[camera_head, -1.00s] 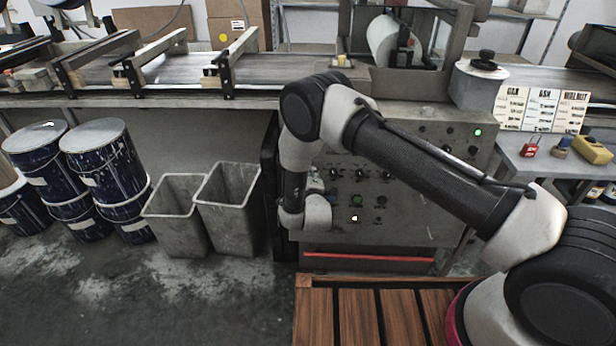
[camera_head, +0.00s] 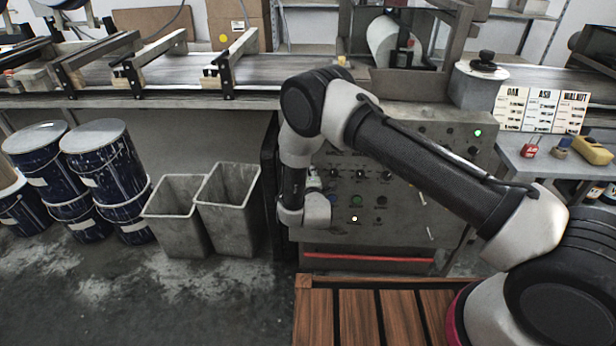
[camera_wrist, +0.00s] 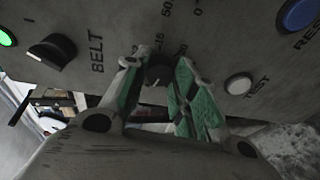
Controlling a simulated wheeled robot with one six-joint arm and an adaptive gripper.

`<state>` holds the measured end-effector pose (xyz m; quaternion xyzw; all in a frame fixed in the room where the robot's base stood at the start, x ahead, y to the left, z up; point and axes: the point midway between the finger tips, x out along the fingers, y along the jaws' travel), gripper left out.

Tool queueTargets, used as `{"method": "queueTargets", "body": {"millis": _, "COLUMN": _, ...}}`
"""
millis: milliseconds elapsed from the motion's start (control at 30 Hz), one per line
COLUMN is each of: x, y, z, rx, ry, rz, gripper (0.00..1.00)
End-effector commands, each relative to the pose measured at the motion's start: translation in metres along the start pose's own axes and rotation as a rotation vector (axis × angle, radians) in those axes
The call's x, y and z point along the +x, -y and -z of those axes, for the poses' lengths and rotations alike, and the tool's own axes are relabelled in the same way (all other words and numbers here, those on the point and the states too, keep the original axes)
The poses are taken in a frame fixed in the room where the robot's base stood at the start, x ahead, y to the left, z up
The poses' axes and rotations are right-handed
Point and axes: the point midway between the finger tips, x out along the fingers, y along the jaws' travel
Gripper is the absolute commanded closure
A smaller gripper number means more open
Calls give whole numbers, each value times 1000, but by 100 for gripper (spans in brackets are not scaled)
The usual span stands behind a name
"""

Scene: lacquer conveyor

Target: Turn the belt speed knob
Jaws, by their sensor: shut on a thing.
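In the wrist view a dark round knob (camera_wrist: 158,75) sits on the grey control panel (camera_wrist: 210,48), with a numbered scale around it and the word BELT to its left. My gripper (camera_wrist: 159,64) has its two green-padded fingers on either side of this knob, shut on it. The fingers and the tilted view hide part of the knob and its pointer. In the head view my arm reaches down to the left part of the panel (camera_head: 405,225), and my gripper cannot be made out there.
A black selector knob (camera_wrist: 50,52), a white TEST button (camera_wrist: 239,83) and a blue RESET button (camera_wrist: 298,15) are nearby on the panel. In the head view grey bins (camera_head: 228,208) and paint drums (camera_head: 100,150) stand left. A slatted wooden platform (camera_head: 358,318) lies in front.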

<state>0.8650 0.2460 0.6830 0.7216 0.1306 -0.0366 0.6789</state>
Motion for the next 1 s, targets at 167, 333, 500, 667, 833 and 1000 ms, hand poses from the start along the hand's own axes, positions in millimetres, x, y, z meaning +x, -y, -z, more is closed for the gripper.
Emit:
{"method": "queueTargets", "body": {"millis": 167, "x": 0, "y": 0, "z": 1, "rx": 0, "ry": -2, "rz": 1, "gripper": 50}}
{"method": "queueTargets", "body": {"millis": 333, "x": 0, "y": 0, "z": 1, "rx": 0, "ry": -1, "rz": 0, "gripper": 50}}
{"method": "queueTargets", "body": {"millis": 500, "x": -3, "y": 0, "z": 1, "rx": 0, "ry": -1, "rz": 0, "gripper": 50}}
{"method": "queueTargets", "body": {"millis": 667, "x": -24, "y": 1, "z": 2, "rx": -1, "ry": -2, "rz": 2, "gripper": 50}}
{"method": "queueTargets", "body": {"millis": 833, "x": -63, "y": 1, "z": 1, "rx": -3, "ry": -3, "rz": 3, "gripper": 50}}
{"method": "queueTargets", "body": {"millis": 1000, "x": -97, "y": 0, "z": 2, "rx": -1, "ry": -4, "rz": 1, "gripper": 50}}
